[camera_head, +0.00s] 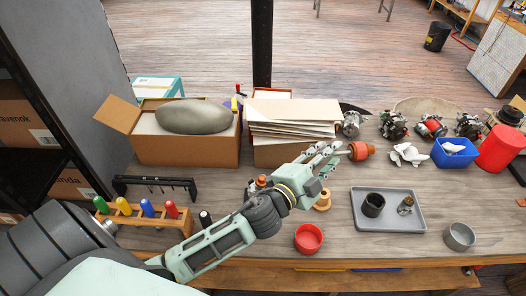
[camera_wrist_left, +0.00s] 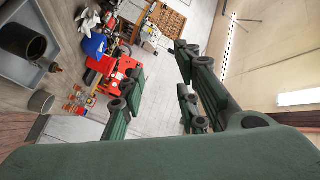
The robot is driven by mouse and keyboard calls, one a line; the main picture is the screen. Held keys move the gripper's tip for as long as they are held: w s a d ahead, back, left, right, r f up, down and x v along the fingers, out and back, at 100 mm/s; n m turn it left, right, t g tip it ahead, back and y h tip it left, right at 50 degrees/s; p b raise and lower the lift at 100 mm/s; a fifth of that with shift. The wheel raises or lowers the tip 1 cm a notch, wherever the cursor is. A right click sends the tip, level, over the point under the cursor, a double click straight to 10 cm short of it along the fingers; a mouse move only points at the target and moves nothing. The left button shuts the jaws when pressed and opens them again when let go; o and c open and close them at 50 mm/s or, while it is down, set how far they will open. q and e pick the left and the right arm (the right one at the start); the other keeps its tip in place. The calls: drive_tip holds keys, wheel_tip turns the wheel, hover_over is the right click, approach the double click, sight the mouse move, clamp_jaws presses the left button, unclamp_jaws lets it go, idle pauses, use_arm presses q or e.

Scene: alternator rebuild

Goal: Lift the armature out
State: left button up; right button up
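My left gripper (camera_head: 322,165) reaches in from the left over the bench, in front of the paper-filled box. Its dark green fingers (camera_wrist_left: 160,95) are spread apart in the left wrist view, with nothing between them. A grey tray (camera_head: 388,224) lies to its right. A dark hollow cylinder (camera_head: 373,205) and a small metal part with a shaft (camera_head: 405,206) stand on it, apart from each other. They also show at the upper left of the wrist view, as cylinder (camera_wrist_left: 24,42) and part (camera_wrist_left: 48,65). I cannot tell which part is the armature. My right gripper is not seen.
An orange-red part (camera_head: 361,151) sits just right of my gripper. A red cup (camera_head: 308,238) and a grey cup (camera_head: 459,236) stand near the front edge. A blue bin (camera_head: 455,153) and several alternator units stand behind. Screwdrivers in a rack (camera_head: 135,216) are at left.

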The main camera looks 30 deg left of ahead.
use_arm(q)
drive_tip(key=d+r+m+g+h, duration=0.2)
drive_tip(key=d+r+m+h, duration=0.65)
drive_tip(key=m, duration=0.25)
drive_tip(key=m+g+y, duration=1.2)
drive_tip(key=m+g, duration=0.4)
drive_tip(key=m, duration=0.2)
hover_over(262, 177)
drive_tip(key=shift+f+p, duration=0.35)
drive_tip(key=shift+f, duration=7.3)
wheel_tip(262, 177, down, 7)
drive_tip(key=b, duration=0.5)
drive_tip(key=shift+f, duration=0.1)
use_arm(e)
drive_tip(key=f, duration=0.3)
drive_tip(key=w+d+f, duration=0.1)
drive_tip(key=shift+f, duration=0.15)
